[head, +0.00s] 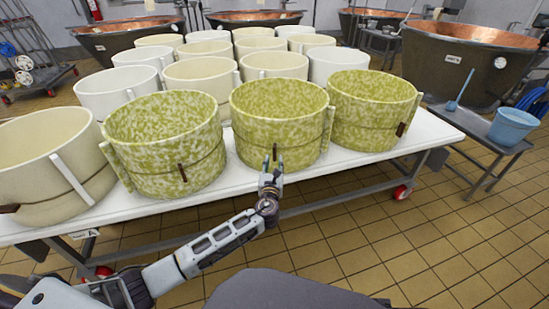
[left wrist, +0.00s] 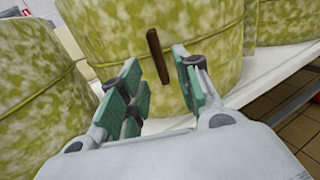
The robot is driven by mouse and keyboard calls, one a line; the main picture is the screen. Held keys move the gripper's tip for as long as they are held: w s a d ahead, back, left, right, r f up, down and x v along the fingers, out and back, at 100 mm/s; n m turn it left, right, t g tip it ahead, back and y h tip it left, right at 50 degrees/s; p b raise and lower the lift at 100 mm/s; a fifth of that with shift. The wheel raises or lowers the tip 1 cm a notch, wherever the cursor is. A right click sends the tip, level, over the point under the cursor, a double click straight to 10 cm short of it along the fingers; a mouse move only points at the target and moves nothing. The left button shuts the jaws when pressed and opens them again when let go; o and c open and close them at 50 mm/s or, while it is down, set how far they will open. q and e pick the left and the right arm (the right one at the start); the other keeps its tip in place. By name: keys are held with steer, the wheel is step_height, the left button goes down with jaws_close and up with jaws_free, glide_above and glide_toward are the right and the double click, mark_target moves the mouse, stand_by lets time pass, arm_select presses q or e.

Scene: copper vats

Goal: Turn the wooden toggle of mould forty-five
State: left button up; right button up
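A green mottled mould (head: 280,112) stands near the front edge of the white table, with a dark brown wooden toggle (head: 275,152) upright on its front, on a cord round the mould. No number is readable on any mould, so I cannot tell which is forty-five. My left gripper (head: 271,175) is just in front of this toggle. In the left wrist view the gripper (left wrist: 163,88) is open, its green-padded fingers on either side of the lower end of the toggle (left wrist: 158,55). I cannot tell whether they touch it. My right gripper is not in view.
Green mottled moulds stand left (head: 165,140) and right (head: 372,110) of the middle one, each with a brown toggle. Several cream moulds fill the white table (head: 345,158) behind and left. A blue bucket (head: 513,125) is on a side bench. Copper vats (head: 465,60) stand behind.

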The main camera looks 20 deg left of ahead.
mark_target(275, 156)
arm_select(q)
steer(key=x, duration=0.3)
steer(key=shift+b, duration=0.35)
steer(key=shift+w+a, duration=0.1)
steer(key=shift+w, duration=0.2)
steer(key=shift+w+a, duration=0.15)
steer(key=shift+w, duration=0.6)
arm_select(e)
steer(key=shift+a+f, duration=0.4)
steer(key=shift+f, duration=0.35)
arm_select(q)
steer(key=shift+c, duration=0.9)
jaws_close()
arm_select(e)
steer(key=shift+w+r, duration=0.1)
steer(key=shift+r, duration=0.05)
